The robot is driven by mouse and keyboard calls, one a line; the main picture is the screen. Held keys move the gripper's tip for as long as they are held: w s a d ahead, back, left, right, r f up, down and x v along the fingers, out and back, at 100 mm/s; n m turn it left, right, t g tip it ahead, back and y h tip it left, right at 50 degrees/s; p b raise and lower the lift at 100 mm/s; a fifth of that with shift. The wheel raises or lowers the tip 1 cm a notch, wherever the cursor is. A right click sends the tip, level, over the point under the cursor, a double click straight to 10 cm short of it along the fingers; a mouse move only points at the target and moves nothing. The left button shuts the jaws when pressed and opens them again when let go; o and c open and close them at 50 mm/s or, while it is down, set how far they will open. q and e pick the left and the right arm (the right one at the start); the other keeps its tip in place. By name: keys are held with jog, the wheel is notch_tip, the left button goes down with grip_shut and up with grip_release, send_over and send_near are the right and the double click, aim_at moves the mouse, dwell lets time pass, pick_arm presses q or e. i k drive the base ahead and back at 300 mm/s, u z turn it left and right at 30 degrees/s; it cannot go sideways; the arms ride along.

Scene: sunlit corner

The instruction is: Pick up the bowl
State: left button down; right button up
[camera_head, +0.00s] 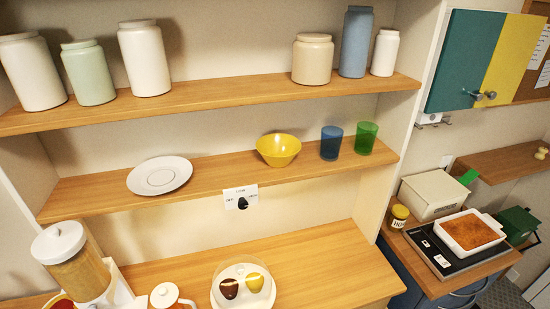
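A yellow bowl (278,150) stands upright on the middle wooden shelf (222,177), close to its front edge. Its open top faces up and it looks empty. A white plate lies to its left and a blue cup stands to its right, both apart from it. Neither of my grippers shows in the head view.
On the middle shelf are the white plate (160,175), a blue cup (331,142) and a green cup (365,138). The upper shelf (210,97) above the bowl carries several jars. A dial plate (241,197) sits below the shelf edge. The counter (330,262) has free room at right.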

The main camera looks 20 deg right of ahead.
aim_at(277, 150)
jog(key=k, duration=0.4)
jog(key=u, duration=1.25)
jog(key=i, duration=0.75)
jog(key=z, duration=1.8)
